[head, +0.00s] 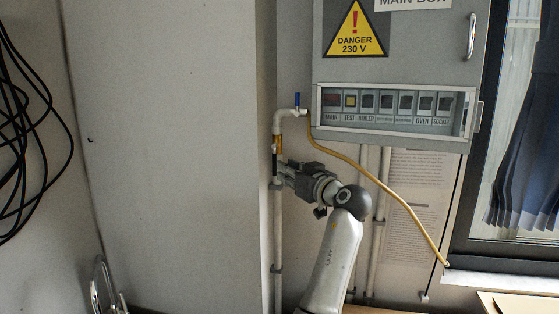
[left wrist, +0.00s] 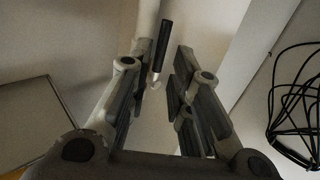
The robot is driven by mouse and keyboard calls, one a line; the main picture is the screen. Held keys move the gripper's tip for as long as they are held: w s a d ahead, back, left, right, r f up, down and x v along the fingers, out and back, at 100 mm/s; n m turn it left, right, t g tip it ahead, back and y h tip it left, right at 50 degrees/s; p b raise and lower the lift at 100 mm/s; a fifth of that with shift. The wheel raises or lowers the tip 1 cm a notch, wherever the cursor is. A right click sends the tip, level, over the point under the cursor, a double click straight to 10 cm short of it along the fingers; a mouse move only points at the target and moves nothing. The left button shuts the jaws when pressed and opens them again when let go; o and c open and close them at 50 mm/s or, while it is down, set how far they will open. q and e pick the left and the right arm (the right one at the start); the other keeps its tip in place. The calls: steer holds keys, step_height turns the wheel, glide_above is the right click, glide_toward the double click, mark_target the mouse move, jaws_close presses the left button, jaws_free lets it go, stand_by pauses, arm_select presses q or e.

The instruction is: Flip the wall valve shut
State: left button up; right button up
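The wall valve's black lever (head: 274,161) stands upright along the pale vertical pipe (head: 278,235), just below a brass-coloured fitting (head: 278,143). In the left wrist view the black lever (left wrist: 162,45) rises from a small pale joint, seen in the gap between the fingers. My left gripper (head: 282,173) is at the pipe beside the lever. In the left wrist view its fingers (left wrist: 160,90) are apart, with the lever nearer the left finger. I cannot tell whether they touch it. My right gripper is not in view.
A blue-handled valve (head: 297,100) sits above on the pipe elbow, with a yellow hose (head: 385,185) running down right. A grey electrical box (head: 400,60) with switches hangs above right. A wall corner stands close left of the pipe. Black cables (left wrist: 300,105) hang on the wall.

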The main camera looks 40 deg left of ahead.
mark_target(275, 166)
arm_select(q)
steer(key=p+x, duration=0.1)
steer(key=x, duration=0.3)
steer(key=shift+f, duration=0.15)
steer(key=shift+w+a, duration=0.1)
steer(key=shift+a, duration=0.6)
steer(key=shift+f, duration=0.1)
steer(key=shift+c, duration=0.2)
jaws_close()
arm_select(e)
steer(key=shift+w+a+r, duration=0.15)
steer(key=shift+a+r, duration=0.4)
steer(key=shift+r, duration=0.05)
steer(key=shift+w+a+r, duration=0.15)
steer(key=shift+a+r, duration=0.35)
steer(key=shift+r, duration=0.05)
